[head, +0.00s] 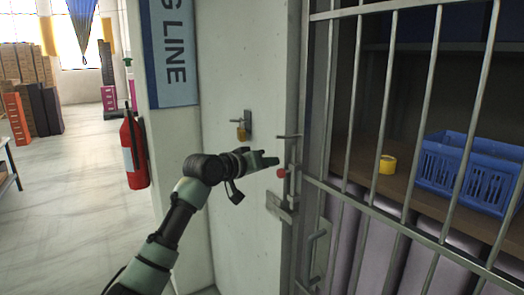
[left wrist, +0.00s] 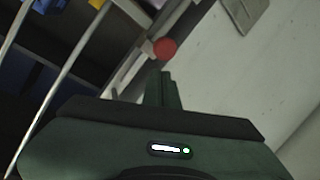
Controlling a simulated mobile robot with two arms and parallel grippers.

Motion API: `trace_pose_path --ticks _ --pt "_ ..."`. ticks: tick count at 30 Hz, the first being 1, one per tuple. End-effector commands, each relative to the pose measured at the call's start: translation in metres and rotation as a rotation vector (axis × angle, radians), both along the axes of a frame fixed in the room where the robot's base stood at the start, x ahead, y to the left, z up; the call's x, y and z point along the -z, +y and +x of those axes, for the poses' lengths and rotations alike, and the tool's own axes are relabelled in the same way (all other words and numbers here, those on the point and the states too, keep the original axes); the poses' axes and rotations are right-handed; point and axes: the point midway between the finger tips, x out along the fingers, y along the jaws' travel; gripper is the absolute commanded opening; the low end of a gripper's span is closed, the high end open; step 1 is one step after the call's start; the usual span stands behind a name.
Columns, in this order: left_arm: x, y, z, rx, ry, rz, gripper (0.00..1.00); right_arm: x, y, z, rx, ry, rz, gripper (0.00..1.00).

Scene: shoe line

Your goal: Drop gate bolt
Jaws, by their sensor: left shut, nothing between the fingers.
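The gate (head: 372,140) is a grey frame with vertical bars on the right of the head view. A red knob (head: 281,173), apparently the bolt's, is at its left edge, above a metal plate (head: 281,207) by the post. My left gripper (head: 271,160) is shut and empty, its tips just up and left of the knob in the head view. In the left wrist view, the shut fingers (left wrist: 161,76) point at the red knob (left wrist: 164,48), which shows just beyond their tips. I cannot tell whether they touch. My right gripper is in neither view.
A brass padlock (head: 241,133) hangs on the white wall left of the gate. A grey pull handle (head: 316,255) is low on the gate. Behind the bars are a blue crate (head: 463,172) and a yellow tape roll (head: 388,164). A fire extinguisher (head: 133,152) stands left.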

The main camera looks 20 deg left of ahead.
Motion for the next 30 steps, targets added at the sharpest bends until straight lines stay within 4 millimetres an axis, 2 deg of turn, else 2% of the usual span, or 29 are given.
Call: trace_pose_path --ticks 4,16,25,30 --pt "0.007 -0.004 -0.001 0.000 0.000 -0.001 0.00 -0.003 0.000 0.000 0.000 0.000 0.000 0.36" --pt "0.012 -0.005 -0.002 0.000 0.000 -0.001 0.00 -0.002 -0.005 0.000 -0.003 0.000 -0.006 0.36" --pt "0.059 -0.005 -0.002 0.000 0.005 -0.001 0.00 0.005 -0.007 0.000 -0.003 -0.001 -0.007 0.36" --pt "0.061 -0.005 -0.002 0.000 0.004 -0.001 0.00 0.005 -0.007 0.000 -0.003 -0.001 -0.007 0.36"
